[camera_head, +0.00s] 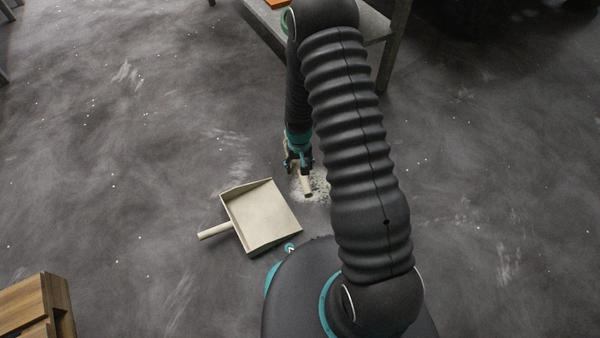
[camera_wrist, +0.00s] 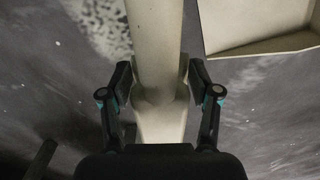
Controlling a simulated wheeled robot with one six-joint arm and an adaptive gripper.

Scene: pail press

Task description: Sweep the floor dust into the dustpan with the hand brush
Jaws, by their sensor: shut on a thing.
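The hand brush (camera_wrist: 156,50) is cream coloured. My gripper (camera_wrist: 158,85) is shut on it, one finger on each side, in the wrist view. In the head view my gripper (camera_head: 299,160) is low over the floor, and the brush (camera_head: 306,184) shows just below it. The pale dust patch (camera_head: 318,187) lies on the floor around the brush, partly hidden behind my arm. The cream dustpan (camera_head: 262,213) lies on the floor to the left of the patch, its handle pointing left. The dust (camera_wrist: 105,25) and the dustpan (camera_wrist: 255,25) also show in the wrist view. Whether the bristles touch the floor is hidden.
A grey table or bench (camera_head: 375,25) stands behind my arm at the top. A wooden cabinet (camera_head: 35,308) stands at the lower left. The dark floor has scattered pale specks and smears. Open floor lies left and right.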

